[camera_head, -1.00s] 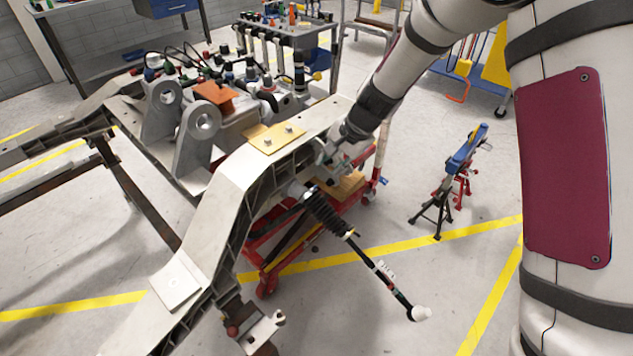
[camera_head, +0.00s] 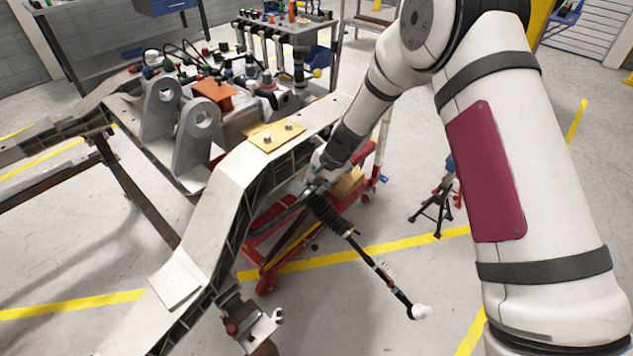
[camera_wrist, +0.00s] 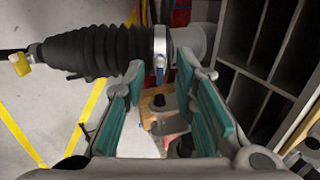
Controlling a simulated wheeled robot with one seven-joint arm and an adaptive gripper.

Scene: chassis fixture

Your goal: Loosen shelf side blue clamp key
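The steering rack's black ribbed boot (camera_head: 328,212) sticks out of the pale chassis beam (camera_head: 225,190); the boot also shows across the upper left of the wrist view (camera_wrist: 95,50). A silver band clamp (camera_wrist: 160,42) circles the boot's inner end, beside the grey housing (camera_wrist: 190,40). A small blue clamp key (camera_wrist: 160,75) hangs below the band. My gripper (camera_wrist: 169,76) is open, its teal-padded fingers on either side of the key, with visible gaps. In the head view my gripper (camera_head: 316,180) is at the boot's inner end, where the key cannot be made out.
The ribbed underside of the beam (camera_wrist: 265,45) is close to the right finger. A red cart (camera_head: 268,272) with a wooden block stands below. The tie rod (camera_head: 380,268) extends outward to the lower right.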

